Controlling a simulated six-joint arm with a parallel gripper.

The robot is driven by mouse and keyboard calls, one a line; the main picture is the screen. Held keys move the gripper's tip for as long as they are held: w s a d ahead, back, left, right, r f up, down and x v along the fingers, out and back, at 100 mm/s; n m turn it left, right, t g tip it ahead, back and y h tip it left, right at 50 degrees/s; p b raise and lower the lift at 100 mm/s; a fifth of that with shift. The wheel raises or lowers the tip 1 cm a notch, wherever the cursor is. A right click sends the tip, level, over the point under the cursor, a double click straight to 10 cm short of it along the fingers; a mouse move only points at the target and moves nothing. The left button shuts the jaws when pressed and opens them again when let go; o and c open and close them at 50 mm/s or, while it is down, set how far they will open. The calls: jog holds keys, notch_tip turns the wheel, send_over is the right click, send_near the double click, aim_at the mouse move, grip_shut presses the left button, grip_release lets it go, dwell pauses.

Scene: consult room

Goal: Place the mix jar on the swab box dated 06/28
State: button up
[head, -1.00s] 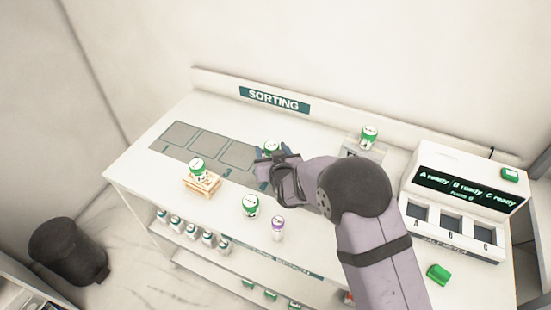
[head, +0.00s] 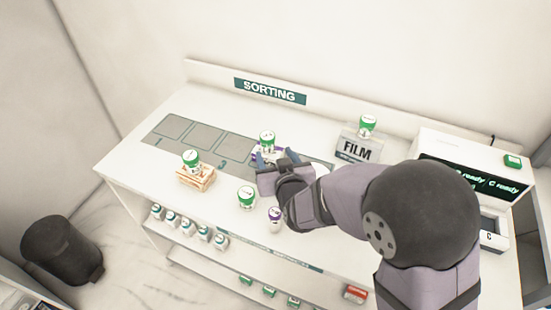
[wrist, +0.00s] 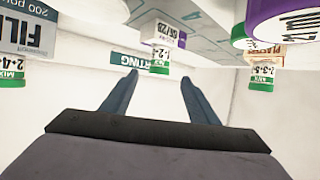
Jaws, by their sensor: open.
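A white mix jar with a green lid (head: 267,138) stands upright on the swab box (head: 257,155), a white and purple box at the middle of the counter. In the wrist view, which is upside down, the jar (wrist: 159,58) shows "1-2-" on its label and the box (wrist: 160,30) shows the date 06/28. My gripper (head: 273,160) is open and empty, on the near side of the jar. In the wrist view its fingertips (wrist: 158,77) are spread, with the jar seen between them and apart from both. Part of the box is hidden by my gripper in the head view.
A FILM box (head: 357,150) with a green-lidded jar on top stands behind right. A green-lidded jar (head: 246,196) and a purple-lidded jar (head: 275,218) stand near the front edge. Grey marked pads (head: 205,137) lie clear.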

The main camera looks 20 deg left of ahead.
jog(key=shift+s+d+r, duration=0.1)
jog(key=shift+s, duration=0.05)
